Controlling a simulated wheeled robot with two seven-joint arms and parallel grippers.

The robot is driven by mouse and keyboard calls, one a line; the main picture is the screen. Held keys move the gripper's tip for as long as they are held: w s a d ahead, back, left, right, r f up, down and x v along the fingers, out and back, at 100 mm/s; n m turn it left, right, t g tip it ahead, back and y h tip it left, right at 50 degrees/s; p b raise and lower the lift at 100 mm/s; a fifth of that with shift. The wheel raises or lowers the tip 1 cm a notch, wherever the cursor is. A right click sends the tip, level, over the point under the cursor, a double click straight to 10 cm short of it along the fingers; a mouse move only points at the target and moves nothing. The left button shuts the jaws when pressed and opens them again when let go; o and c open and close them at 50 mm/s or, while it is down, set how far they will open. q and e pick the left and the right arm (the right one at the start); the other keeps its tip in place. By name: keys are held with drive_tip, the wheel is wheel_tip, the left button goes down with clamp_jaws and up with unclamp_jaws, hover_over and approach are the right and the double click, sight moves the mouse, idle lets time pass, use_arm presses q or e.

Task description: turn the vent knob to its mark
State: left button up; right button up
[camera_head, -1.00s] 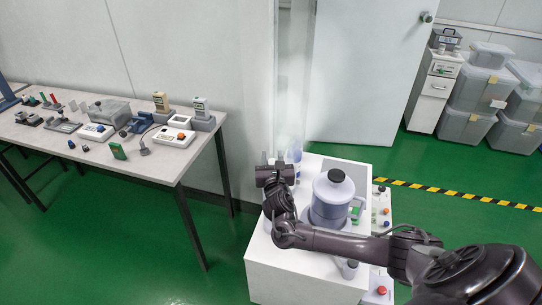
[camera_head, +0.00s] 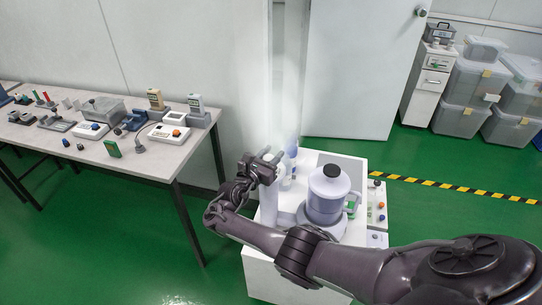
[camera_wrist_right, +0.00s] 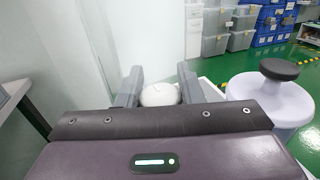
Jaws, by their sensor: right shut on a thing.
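In the right wrist view a rounded white knob (camera_wrist_right: 160,95) sits between the two grey fingers of my right gripper (camera_wrist_right: 159,88), which is shut on it. A small mark shows on its top, but I cannot read its alignment. In the head view my right gripper (camera_head: 270,157) is at the back left of the white cabinet, above a pale upright cylinder (camera_head: 268,206). The knob is hidden there by the gripper. My left gripper is not in view.
A large white container with a dark cap (camera_head: 327,197) stands on the white cabinet (camera_head: 258,269), close to my right. Pale vapour rises behind the gripper. A bench (camera_head: 165,162) with testers stands left. Stacked bins (camera_head: 470,84) are at the back right.

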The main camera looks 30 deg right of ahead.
idle(0.6)
drive_tip(key=o, duration=1)
drive_tip(key=shift+c, duration=0.2)
drive_tip(key=shift+r+p+v, duration=0.25)
drive_tip(key=shift+p+v, duration=1.45)
drive_tip(key=shift+v, duration=0.7)
drive_tip(key=shift+s+a+f, duration=0.1)
drive_tip(key=shift+a+f, duration=0.05)
drive_tip(key=shift+a, duration=0.3)
drive_tip(key=shift+s+a+f, duration=0.1)
drive_tip(key=shift+a+f, duration=0.1)
drive_tip(key=shift+a, duration=0.3)
drive_tip(key=shift+s+a+r, duration=0.1)
drive_tip(key=shift+s+a, duration=0.25)
drive_tip(key=shift+a, duration=0.15)
